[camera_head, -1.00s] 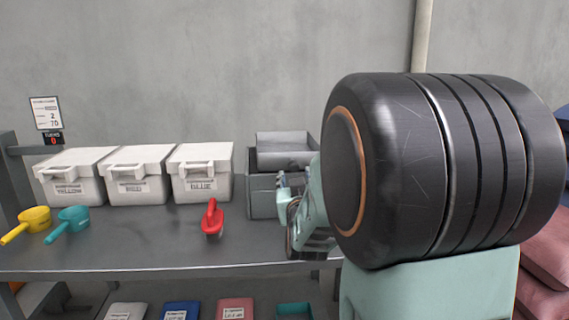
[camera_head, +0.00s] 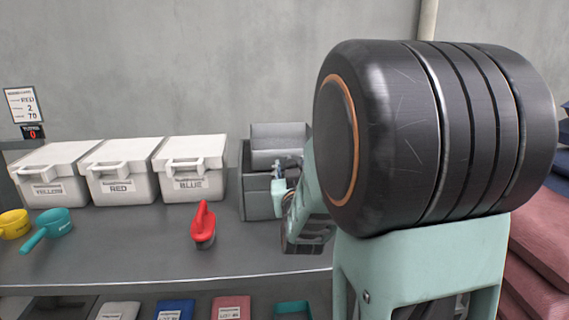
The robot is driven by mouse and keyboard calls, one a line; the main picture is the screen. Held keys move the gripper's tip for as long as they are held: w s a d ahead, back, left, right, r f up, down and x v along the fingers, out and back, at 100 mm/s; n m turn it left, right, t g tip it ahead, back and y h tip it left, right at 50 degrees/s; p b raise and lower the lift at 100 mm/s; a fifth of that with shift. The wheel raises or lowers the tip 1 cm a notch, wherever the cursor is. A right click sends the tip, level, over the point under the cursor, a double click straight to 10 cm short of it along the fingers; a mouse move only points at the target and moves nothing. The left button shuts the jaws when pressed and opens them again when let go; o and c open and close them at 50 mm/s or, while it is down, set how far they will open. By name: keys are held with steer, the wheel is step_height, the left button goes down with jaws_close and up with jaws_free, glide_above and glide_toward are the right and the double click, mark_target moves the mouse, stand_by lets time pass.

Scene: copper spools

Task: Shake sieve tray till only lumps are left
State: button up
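No sieve tray can be clearly made out, and no lumps are visible. A grey metal box (camera_head: 258,205) stands on the bench, with a lighter grey curved or tilted part (camera_head: 280,135) at its top; its inside is hidden. My gripper (camera_head: 280,182) is at the front right of this box, small and partly hidden by my own arm. I cannot tell whether it touches the box, or whether its fingers are open or shut. My large dark arm joint fills the right of the view.
White lidded bins labelled YELLOW (camera_head: 52,193), RED (camera_head: 122,187) and BLUE (camera_head: 190,182) line the bench back. A red-handled brush (camera_head: 204,225), a teal scoop (camera_head: 52,225) and a yellow scoop (camera_head: 14,224) lie in front. Pink sacks (camera_head: 545,260) are stacked at right.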

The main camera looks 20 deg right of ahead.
jaws_close()
stand_by(0.4)
